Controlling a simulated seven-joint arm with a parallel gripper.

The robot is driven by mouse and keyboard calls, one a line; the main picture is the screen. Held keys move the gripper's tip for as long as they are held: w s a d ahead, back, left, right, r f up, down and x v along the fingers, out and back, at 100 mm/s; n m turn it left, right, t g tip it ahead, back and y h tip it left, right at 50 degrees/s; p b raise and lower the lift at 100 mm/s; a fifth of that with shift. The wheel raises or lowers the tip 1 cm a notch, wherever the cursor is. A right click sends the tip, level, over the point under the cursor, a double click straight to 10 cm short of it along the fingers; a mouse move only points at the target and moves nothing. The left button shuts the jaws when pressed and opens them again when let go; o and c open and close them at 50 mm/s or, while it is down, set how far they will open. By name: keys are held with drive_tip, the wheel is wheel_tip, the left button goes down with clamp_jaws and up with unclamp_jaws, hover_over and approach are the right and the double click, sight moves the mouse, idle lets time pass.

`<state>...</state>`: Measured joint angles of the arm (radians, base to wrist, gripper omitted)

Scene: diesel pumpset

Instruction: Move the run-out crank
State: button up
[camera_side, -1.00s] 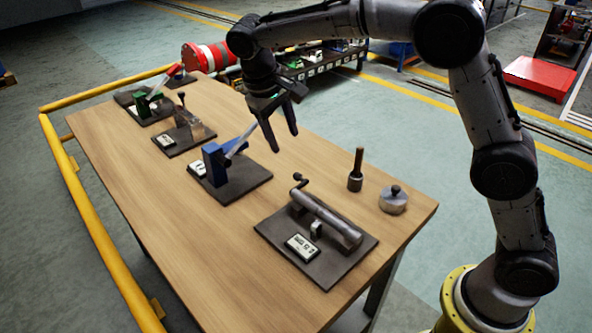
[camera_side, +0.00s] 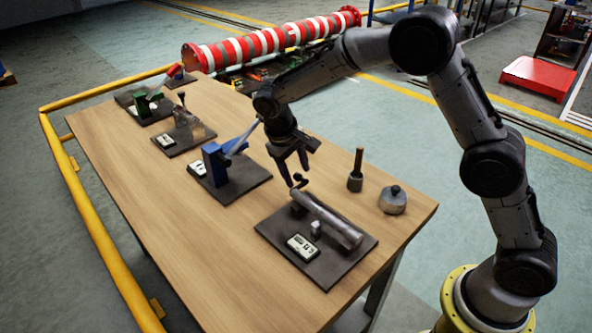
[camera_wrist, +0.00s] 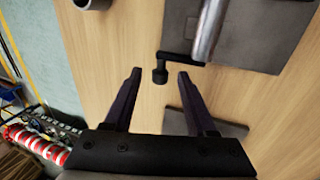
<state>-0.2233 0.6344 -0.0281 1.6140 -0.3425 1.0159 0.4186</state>
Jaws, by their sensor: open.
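The run-out crank is a small dark crank with a knob (camera_side: 299,179) at the far end of a grey metal cylinder (camera_side: 330,219) on a dark base plate near the table's front. A label block (camera_side: 302,246) sits on the same plate. My gripper (camera_side: 294,180) is open, pointing down close to the crank knob. In the wrist view the knob (camera_wrist: 160,76) shows just beyond and between the spread fingertips (camera_wrist: 160,72), with the crank arm and cylinder (camera_wrist: 207,30) behind it. The fingers do not appear closed on it; whether they touch it I cannot tell.
The table's near-left area is bare.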

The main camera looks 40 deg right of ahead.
clamp_jaws()
drive_tip(key=shift+a+r+h, duration=0.1)
drive_tip(key=shift+r+h, duration=0.05)
drive_tip(key=shift+h, duration=0.15)
idle(0.7)
drive_tip(key=h, duration=0.1)
drive_tip(key=a+h, duration=0.1)
drive_tip(key=h, duration=0.1)
drive_tip(key=shift+r, duration=0.4)
drive_tip(key=h, duration=0.1)
drive_tip(key=a+h, duration=0.1)
drive_tip(key=h, duration=0.1)
drive_tip(key=shift+a+r+h, duration=0.15)
drive_tip(key=shift+r+h, duration=0.15)
drive_tip(key=h, duration=0.1)
drive_tip(key=a+h, duration=0.1)
drive_tip(key=h, duration=0.1)
drive_tip(key=shift+a+r+h, duration=0.1)
drive_tip(key=shift+a+h, duration=0.05)
drive_tip(key=shift+h, duration=0.15)
drive_tip(key=shift+a+h, duration=0.3)
drive_tip(key=shift+h, duration=0.45)
drive_tip(key=shift+a+h, duration=0.25)
drive_tip(key=shift+h, duration=0.5)
